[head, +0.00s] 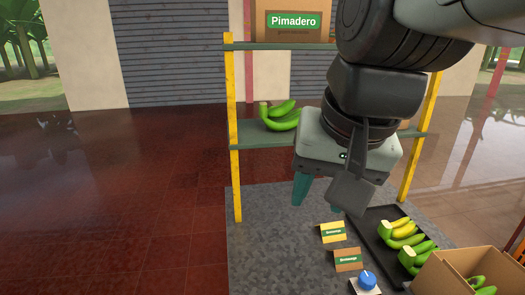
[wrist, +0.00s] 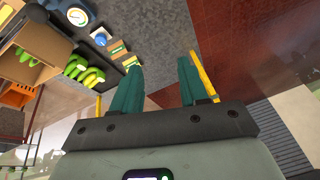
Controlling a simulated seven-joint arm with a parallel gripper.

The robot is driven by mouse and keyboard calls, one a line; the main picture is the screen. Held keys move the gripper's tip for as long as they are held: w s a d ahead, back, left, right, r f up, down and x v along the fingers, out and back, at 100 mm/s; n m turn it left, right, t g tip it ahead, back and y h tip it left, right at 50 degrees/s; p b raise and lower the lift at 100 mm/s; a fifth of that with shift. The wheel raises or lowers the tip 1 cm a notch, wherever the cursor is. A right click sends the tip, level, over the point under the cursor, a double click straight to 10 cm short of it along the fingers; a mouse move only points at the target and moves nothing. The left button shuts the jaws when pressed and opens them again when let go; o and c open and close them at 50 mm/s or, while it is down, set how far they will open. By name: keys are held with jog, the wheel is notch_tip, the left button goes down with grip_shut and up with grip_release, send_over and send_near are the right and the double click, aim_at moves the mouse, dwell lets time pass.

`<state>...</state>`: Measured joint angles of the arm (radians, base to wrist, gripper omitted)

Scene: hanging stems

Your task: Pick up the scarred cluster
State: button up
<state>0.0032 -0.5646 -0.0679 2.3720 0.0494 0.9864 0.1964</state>
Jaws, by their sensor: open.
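Several green banana clusters are in view, and I cannot tell which one is scarred. One cluster (head: 281,117) lies on the middle shelf. A yellow-green cluster (head: 401,234) and a greener cluster (head: 417,257) lie on a black tray (head: 366,229); clusters also show in the wrist view (wrist: 92,76). More green fruit (head: 481,286) is in a cardboard box (head: 437,273). My gripper (head: 318,197) is open and empty, pointing down above the grey table, left of the tray. Both teal fingers show in the wrist view (wrist: 158,65), apart with nothing between them.
A yellow card (head: 332,232), a brown card (head: 348,259) and a blue knob (head: 367,280) stand left of the tray. A shelf rack with yellow posts (head: 234,140) rises behind, holding a Pimadero carton (head: 292,22). The table's left part (head: 265,240) is clear.

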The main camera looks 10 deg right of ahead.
jog(key=w+d+f+m+g+y, duration=0.1)
jog(key=w+d+f+m, duration=0.35)
jog(key=d+m, duration=0.5)
jog(key=w+d+f+m+g, duration=0.1)
jog(key=w+d+f+m, duration=0.3)
jog(key=d+m, duration=0.5)
jog(key=s+d+f+m, duration=0.2)
jog(key=d+f+m, duration=0.2)
jog(key=d+f, duration=0.2)
jog(key=s+d+f+m+g, duration=0.1)
jog(key=s+d+f+m, duration=0.2)
jog(key=d+f+m, duration=0.2)
jog(key=s+d+f+m+g, duration=0.1)
jog(key=d+f+m, duration=0.4)
jog(key=d, duration=0.5)
jog(key=shift+s+d+f+m, duration=0.25)
jog(key=shift+s+d+f, duration=0.1)
jog(key=shift+s+f, duration=0.4)
jog(key=shift+a+f, duration=0.15)
jog(key=shift+f, duration=1.35)
jog(key=shift+a+f, duration=0.1)
jog(key=shift+f, duration=1.4)
jog(key=shift+r, duration=0.1)
grip_shut()
